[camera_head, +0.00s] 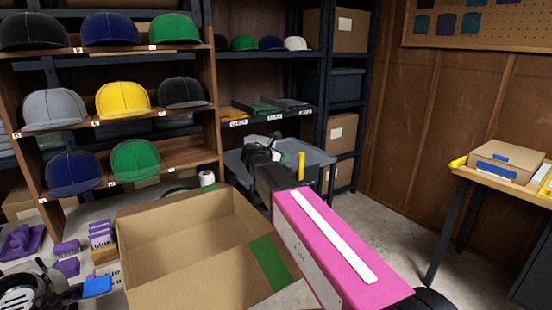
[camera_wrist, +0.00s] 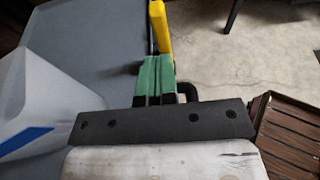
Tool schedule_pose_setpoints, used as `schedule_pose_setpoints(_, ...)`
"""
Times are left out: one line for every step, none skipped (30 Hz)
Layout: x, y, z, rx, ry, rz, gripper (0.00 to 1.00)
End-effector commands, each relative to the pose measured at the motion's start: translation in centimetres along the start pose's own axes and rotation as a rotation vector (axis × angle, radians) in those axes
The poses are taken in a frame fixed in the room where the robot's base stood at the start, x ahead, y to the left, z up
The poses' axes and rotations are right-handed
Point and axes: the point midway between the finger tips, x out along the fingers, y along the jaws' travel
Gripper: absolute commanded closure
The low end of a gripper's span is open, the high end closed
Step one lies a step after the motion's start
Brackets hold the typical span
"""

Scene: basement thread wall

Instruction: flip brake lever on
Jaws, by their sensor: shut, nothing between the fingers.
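The brake lever seems to be the upright yellow handle (camera_head: 301,166) at the right side of a grey-blue tub or machine (camera_head: 323,158). In the wrist view the yellow handle (camera_wrist: 160,27) stands at the top centre, just beyond the fingertips. My gripper (camera_wrist: 155,62) has green-tipped fingers side by side, shut and empty. Its tips overlap the lower end of the handle in the picture; I cannot tell whether they touch. The lever's base is hidden.
An open cardboard box (camera_head: 190,235) stands close on the left. Cap shelves (camera_head: 218,110) rise behind it. A wooden-topped workbench (camera_head: 505,185) is at the right. Concrete floor (camera_head: 385,215) is clear between the tub and the bench. A brown slatted crate (camera_wrist: 290,140) shows at the wrist view's right.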

Motion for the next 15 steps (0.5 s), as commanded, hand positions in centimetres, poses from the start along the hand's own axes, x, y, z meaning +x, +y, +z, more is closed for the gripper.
schedule_pose_setpoints(1.1, 0.1, 0.0, 0.000, 0.000, -0.001, 1.00)
schedule_pose_setpoints(1.6, 0.0, 0.0, 0.000, 0.000, -0.002, 1.00)
schedule_pose_setpoints(2.2, 0.1, 0.3, 0.001, 0.000, -0.002, 1.00)
schedule_pose_setpoints(2.6, 0.1, 0.4, 0.001, 0.000, -0.001, 1.00)
schedule_pose_setpoints(2.9, 0.1, 0.6, 0.001, 0.000, -0.001, 1.00)
schedule_pose_setpoints(3.4, 0.1, 0.7, 0.001, 0.000, 0.000, 1.00)
schedule_pose_setpoints(3.7, 0.1, 0.8, 0.001, 0.000, -0.001, 1.00)
schedule_pose_setpoints(4.0, 0.1, 0.9, 0.001, 0.000, -0.001, 1.00)
schedule_pose_setpoints(4.3, 0.0, 1.0, 0.001, 0.000, -0.001, 1.00)
schedule_pose_setpoints(4.5, 0.0, 1.1, 0.001, 0.000, -0.001, 1.00)
schedule_pose_setpoints(4.6, 0.0, 1.1, 0.000, 0.000, 0.000, 1.00)
schedule_pose_setpoints(4.8, 0.0, 1.1, 0.000, 0.000, 0.000, 1.00)
schedule_pose_setpoints(4.9, 0.0, 1.2, 0.000, 0.000, 0.001, 1.00)
schedule_pose_setpoints(5.0, 0.0, 1.2, 0.000, 0.000, 0.001, 1.00)
schedule_pose_setpoints(5.0, 0.0, 1.2, 0.000, 0.000, 0.001, 1.00)
